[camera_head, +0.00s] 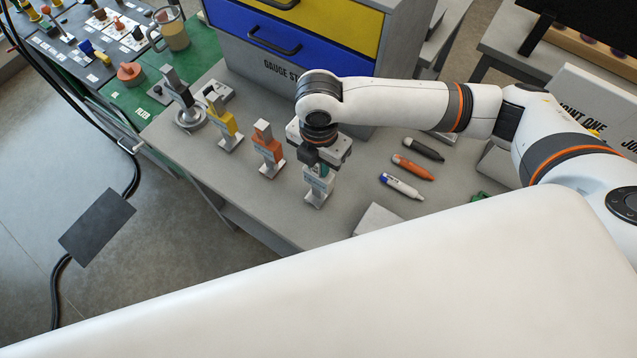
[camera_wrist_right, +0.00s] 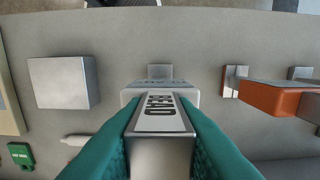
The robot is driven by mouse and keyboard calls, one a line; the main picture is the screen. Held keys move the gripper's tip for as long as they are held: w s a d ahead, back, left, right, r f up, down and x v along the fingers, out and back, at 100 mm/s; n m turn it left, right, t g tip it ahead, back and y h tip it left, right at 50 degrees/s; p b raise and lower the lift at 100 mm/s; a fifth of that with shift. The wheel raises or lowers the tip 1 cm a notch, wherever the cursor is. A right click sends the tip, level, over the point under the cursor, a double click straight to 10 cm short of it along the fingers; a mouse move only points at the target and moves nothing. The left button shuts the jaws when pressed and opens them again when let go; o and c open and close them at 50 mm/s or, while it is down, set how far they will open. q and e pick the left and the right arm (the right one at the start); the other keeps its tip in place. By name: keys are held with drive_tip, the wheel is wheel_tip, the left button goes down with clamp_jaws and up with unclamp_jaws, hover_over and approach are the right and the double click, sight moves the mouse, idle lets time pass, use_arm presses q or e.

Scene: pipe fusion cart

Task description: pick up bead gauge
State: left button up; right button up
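The bead gauge (camera_head: 317,188) is a pale grey block-shaped tool on a small foot, standing upright at the table's front edge. In the right wrist view the bead gauge (camera_wrist_right: 160,116) fills the middle, with BEAD lettered on its top. My right gripper (camera_head: 319,168) is above it, pointing down. In the wrist view its teal fingers (camera_wrist_right: 160,128) lie against both sides of the gauge, with no gap showing. The gauge's foot appears to be on the table. My left gripper is not in view.
An orange gauge (camera_head: 268,153), a yellow gauge (camera_head: 224,125) and a grey gauge (camera_head: 184,98) stand in a row to the left. Several markers (camera_head: 413,167) lie to the right. A blue and yellow drawer cabinet (camera_head: 285,45) stands behind. A pale block (camera_wrist_right: 64,82) is nearby.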

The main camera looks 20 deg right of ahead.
clamp_jaws()
